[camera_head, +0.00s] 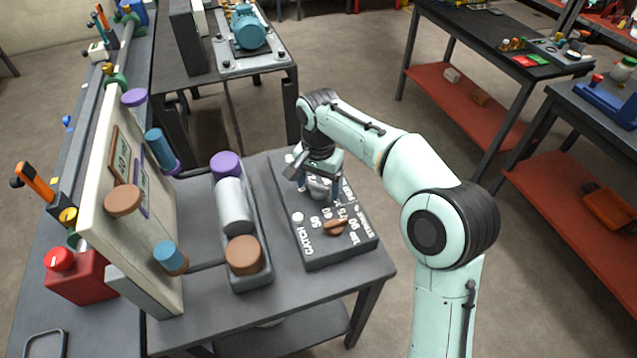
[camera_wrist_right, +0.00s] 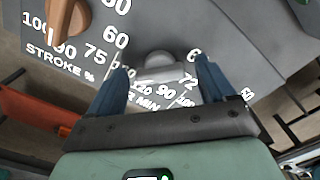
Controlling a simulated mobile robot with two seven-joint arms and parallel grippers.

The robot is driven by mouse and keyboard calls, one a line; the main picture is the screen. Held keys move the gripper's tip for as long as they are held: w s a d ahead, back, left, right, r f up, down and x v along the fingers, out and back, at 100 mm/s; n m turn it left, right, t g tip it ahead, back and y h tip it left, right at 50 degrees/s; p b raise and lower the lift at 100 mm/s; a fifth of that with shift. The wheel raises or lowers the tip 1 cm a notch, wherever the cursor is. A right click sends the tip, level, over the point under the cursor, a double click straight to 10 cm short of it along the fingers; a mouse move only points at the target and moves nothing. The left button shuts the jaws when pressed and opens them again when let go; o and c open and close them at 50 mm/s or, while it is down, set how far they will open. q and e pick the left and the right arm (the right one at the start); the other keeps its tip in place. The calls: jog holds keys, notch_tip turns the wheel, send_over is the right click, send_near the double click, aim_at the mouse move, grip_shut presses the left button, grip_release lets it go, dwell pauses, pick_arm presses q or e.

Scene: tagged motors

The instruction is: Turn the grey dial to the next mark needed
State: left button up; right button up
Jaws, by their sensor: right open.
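The grey dial (camera_head: 318,188) is on the top of a dark grey control box (camera_head: 345,252), partly hidden under my right gripper (camera_head: 320,176). In the right wrist view the grey dial (camera_wrist_right: 157,75) lies between the two blue fingers of my open right gripper (camera_wrist_right: 160,62), with a gap on each side. White numbers, among them 72 and 90, and "MIN" show around it. I cannot tell which mark it points to. A brown dial (camera_head: 336,227) with its own scale, labelled "STROKE %", is beside it; it also shows in the right wrist view (camera_wrist_right: 70,16). My left gripper is not in view.
A white round button (camera_head: 297,217) is near the word "CATCH" on the box. Left of it stands a tray with a grey cylinder (camera_head: 234,206) and purple and brown caps. An upright panel (camera_head: 95,215) with coloured knobs stands further left.

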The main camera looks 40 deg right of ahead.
jog(key=c, duration=1.1)
jog(key=shift+o, duration=0.2)
